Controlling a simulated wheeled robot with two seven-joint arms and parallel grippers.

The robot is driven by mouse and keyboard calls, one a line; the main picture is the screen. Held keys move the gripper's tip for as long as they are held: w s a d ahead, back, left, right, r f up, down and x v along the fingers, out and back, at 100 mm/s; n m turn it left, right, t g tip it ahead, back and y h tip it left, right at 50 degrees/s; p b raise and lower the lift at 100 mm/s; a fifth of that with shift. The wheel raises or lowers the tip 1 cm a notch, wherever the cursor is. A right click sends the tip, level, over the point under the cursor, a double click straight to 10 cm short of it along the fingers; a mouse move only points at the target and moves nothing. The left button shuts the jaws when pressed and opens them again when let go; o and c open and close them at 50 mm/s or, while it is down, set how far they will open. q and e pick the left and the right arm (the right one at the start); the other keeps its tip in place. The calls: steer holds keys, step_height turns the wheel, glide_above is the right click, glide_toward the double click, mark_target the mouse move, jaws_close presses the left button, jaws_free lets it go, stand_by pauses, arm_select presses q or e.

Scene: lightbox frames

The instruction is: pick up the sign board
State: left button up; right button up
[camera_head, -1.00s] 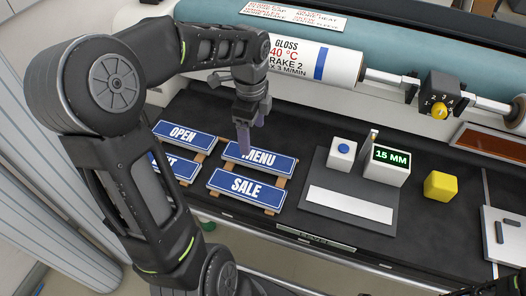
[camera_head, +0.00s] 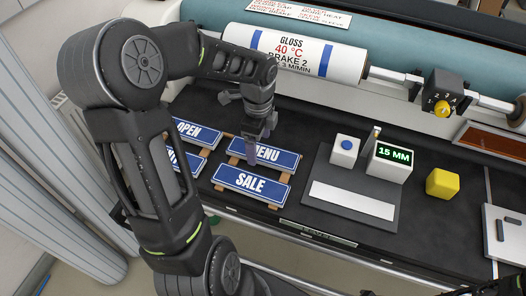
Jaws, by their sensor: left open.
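Several blue sign boards with white letters lie on wooden racks on the dark bench in the head view. The SALE board (camera_head: 252,183) is in front, and the MENU board (camera_head: 279,157) lies behind it. The OPEN board (camera_head: 196,133) is further left, and another board (camera_head: 191,164) in front of it is mostly hidden by my arm. My left gripper (camera_head: 252,160) is open and points down over the left part of MENU, its fingertips close to the far edge of SALE. I cannot tell whether it touches either board. My right gripper is not visible.
A grey plate (camera_head: 330,219) with a white strip, a white block with a blue button (camera_head: 345,150) and a 15 MM display (camera_head: 390,160) stand right of the boards. A yellow block (camera_head: 442,184) is further right. A white roll (camera_head: 295,52) runs behind.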

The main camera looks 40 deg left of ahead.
mark_target(258, 151)
arm_select(q)
step_height(258, 151, down, 2)
steer(key=shift+f, duration=0.1)
steer(key=shift+c, duration=0.5)
steer(key=c, duration=1.4)
steer(key=shift+r, duration=0.2)
steer(key=shift+c, duration=0.2)
step_height(258, 151, up, 10)
steer(key=shift+b, duration=0.45)
steer(key=shift+f, duration=0.15)
